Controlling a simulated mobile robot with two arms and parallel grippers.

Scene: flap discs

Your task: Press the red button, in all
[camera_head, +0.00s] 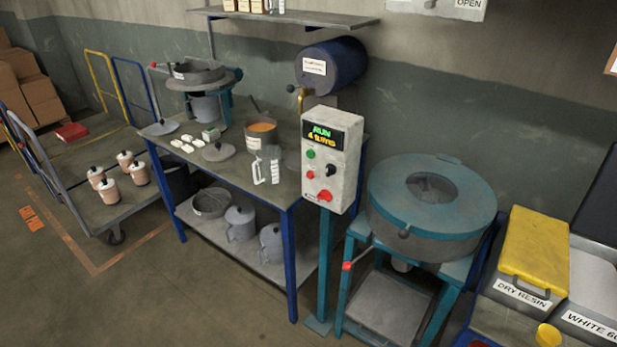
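A pale grey control box (332,158) stands upright on a teal post (325,262) in front of the workbench. Its lit display (325,136) reads RUN in green, with a smaller, unclear second line. Below are a green button (311,153), a small red button or lamp (310,174), a black knob (331,170) and a larger red button (325,195) near the bottom. Nothing covers the box front. Neither of my grippers is in view.
A teal round machine (441,206) stands right of the post. Left is a workbench (262,190) with pots and tools, then a cart (115,208) with several jars. A yellow-lidded DRY RESIN bin (522,265) is at right. The floor at front left is clear.

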